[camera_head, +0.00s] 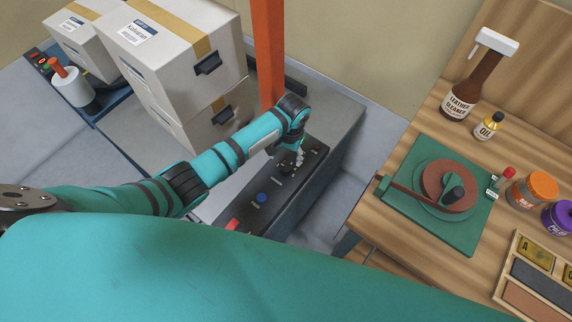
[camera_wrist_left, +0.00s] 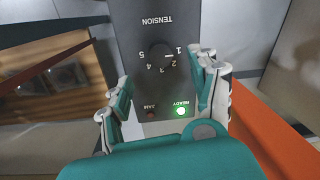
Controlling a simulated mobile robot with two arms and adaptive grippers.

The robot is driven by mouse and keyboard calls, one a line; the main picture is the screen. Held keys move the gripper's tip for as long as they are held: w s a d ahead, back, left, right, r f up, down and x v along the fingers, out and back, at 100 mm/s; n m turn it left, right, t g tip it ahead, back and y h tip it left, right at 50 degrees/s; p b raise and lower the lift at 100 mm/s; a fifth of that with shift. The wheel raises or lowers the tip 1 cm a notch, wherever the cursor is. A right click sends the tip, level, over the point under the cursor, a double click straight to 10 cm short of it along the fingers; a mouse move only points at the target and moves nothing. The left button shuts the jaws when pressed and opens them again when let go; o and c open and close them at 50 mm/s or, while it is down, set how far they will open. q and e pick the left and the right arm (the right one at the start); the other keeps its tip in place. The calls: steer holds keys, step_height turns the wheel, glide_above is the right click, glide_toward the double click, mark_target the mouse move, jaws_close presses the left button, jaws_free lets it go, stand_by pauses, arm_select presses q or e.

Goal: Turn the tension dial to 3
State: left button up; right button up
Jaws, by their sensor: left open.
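In the left wrist view the black tension dial (camera_wrist_left: 160,52) sits on a dark panel (camera_wrist_left: 143,22), seen upside down. Numbers 1 to 5 ring it, and its white mark appears to point at 1. My left gripper (camera_wrist_left: 165,75) is open, its fingers on either side of the dial's area; I cannot tell whether they touch anything. My right gripper is not in view.
The green READY lamp (camera_wrist_left: 181,111) is lit; the JAM lamp (camera_wrist_left: 151,112) is dark. An orange post (camera_head: 268,50) rises behind my left wrist. Stacked boxes (camera_head: 190,45) stand at left.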

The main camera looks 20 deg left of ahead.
mark_target(286, 167)
arm_select(q)
steer(key=f+b, duration=0.1)
steer(key=f, duration=0.5)
steer(key=shift+a+f, duration=0.2)
steer(key=shift+f, duration=0.55)
steer(key=c, duration=1.1)
steer(key=shift+c, duration=0.2)
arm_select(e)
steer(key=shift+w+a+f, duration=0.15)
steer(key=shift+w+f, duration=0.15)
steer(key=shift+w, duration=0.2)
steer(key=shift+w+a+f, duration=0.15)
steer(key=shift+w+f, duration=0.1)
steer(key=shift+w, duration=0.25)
